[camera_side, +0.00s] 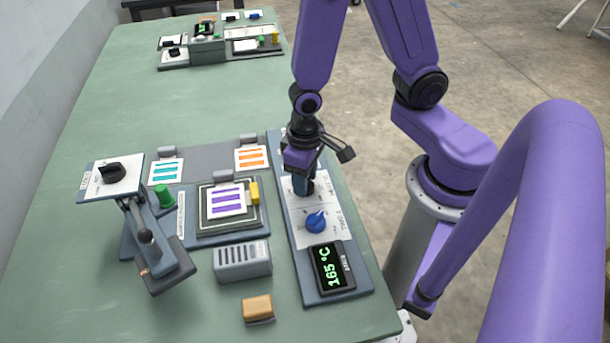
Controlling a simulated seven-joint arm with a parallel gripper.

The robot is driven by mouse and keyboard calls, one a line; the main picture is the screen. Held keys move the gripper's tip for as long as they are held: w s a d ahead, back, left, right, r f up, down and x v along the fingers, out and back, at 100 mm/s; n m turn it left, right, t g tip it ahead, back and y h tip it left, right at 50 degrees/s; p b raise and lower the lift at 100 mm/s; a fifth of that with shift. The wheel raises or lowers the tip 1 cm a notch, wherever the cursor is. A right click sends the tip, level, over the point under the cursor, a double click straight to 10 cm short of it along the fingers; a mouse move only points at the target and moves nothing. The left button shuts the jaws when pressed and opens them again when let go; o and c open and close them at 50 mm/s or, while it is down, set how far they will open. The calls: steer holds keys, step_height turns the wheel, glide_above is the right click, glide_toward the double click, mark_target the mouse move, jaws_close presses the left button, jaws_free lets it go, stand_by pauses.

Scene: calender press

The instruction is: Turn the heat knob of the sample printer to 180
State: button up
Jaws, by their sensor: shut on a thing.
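The sample printer's control panel (335,236) is a white plate on a grey-blue base at the right of the table. Its display (332,267) reads 165 °C in green digits. My gripper (307,186) points down at the upper part of the panel and is shut on a dark knob there. The fingers hide most of that knob, its pointer and its markings. A blue knob (317,222) with a pointer stands free between my gripper and the display. Its label is too small to read, so I cannot tell which knob is the heat knob.
A lever press with a white-topped head (112,175) stands at the left, beside a green knob (163,196). A print bed (204,228) holds a purple-striped card. A slotted grey box (242,262) and a tan block (257,308) lie in front. The table's far middle is clear.

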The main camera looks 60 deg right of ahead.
steer(key=shift+m, duration=0.4)
steer(key=o, duration=1.1)
step_height(320, 180, up, 17)
steer(key=shift+r, duration=0.2)
stand_by(0.3)
steer(key=s+d+n, duration=0.1)
steer(key=s+n, duration=0.2)
steer(key=n, duration=0.1)
steer(key=s+d+f+n, duration=0.1)
steer(key=s+n, duration=0.2)
steer(key=s+d+f+n, duration=0.1)
steer(key=s+n, duration=0.3)
steer(key=shift+d+n, duration=0.25)
steer(key=shift+n, duration=0.05)
